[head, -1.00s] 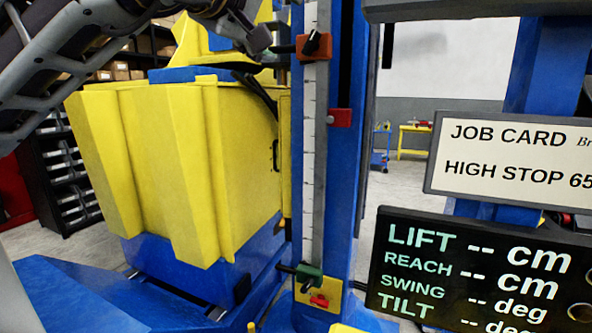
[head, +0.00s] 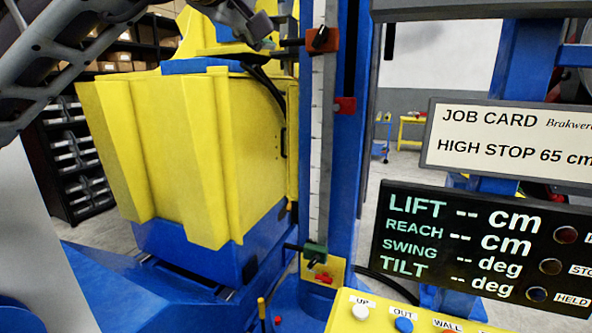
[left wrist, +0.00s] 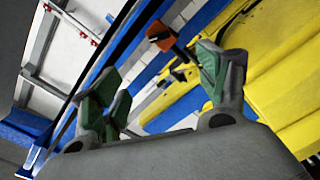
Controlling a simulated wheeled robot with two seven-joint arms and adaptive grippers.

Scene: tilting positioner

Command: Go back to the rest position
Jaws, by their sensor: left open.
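My left gripper (head: 262,30) is at the top of the head view, beside the orange stop (head: 322,39) on the blue column's scale (head: 319,140). In the left wrist view its two green-padded fingers (left wrist: 160,88) are spread, with nothing between them. The orange stop, with its dark handle, shows beyond the fingers there (left wrist: 160,37), apart from them. A red pointer (head: 345,105) and a lower green stop (head: 314,250) are also on the column. My right gripper is in neither view.
The yellow positioner body (head: 180,160) stands left of the column. A job card (head: 500,150) reads HIGH STOP 65 cm. The black display (head: 450,250) shows dashes for every reading. A yellow button panel (head: 385,318) is at the bottom. Shelving (head: 75,160) stands behind at left.

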